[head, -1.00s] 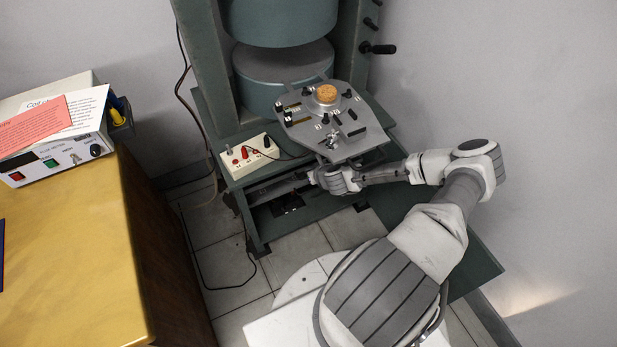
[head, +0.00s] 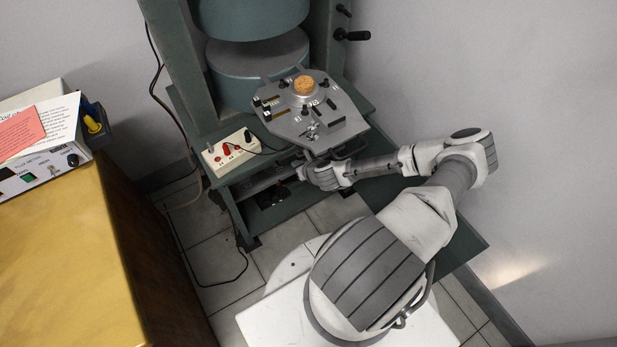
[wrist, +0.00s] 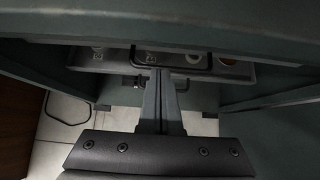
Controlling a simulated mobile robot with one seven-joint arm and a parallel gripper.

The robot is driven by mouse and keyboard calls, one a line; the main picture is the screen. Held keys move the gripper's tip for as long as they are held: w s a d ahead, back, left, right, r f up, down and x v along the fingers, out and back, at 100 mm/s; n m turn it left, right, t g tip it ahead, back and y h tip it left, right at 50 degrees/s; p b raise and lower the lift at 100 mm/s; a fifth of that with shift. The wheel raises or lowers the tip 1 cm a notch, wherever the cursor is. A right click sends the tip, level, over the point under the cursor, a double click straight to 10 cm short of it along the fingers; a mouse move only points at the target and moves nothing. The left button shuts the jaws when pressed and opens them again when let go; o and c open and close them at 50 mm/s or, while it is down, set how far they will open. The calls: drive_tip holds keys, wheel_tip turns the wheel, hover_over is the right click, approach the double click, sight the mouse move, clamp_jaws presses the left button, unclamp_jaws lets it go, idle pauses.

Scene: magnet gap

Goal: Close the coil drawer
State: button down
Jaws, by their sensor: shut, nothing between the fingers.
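The coil drawer (wrist: 105,60) is a grey tray under the green bench top. In the wrist view its inside shows, with round pieces in it, so it is at least partly out. A black bracket-shaped handle (wrist: 170,68) shows near its middle. In the head view only a thin grey strip of the drawer (head: 255,187) shows in the bench's open front; the rest is hidden. My gripper (wrist: 160,72) is shut and empty, its fingertips pointing at the drawer's front by the handle. I cannot tell whether they touch. In the head view the fingertips are hard to make out.
The green bench (head: 355,130) carries a grey instrument plate (head: 290,125) overhanging above my wrist, and a white switch box (head: 232,152). A black cable hangs to the tiled floor. A wooden desk (head: 60,240) stands at left; a wall is close on the right.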

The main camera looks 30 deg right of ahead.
drive_tip(key=s+p, duration=0.1)
drive_tip(key=s, duration=0.7)
drive_tip(key=shift+s, duration=0.2)
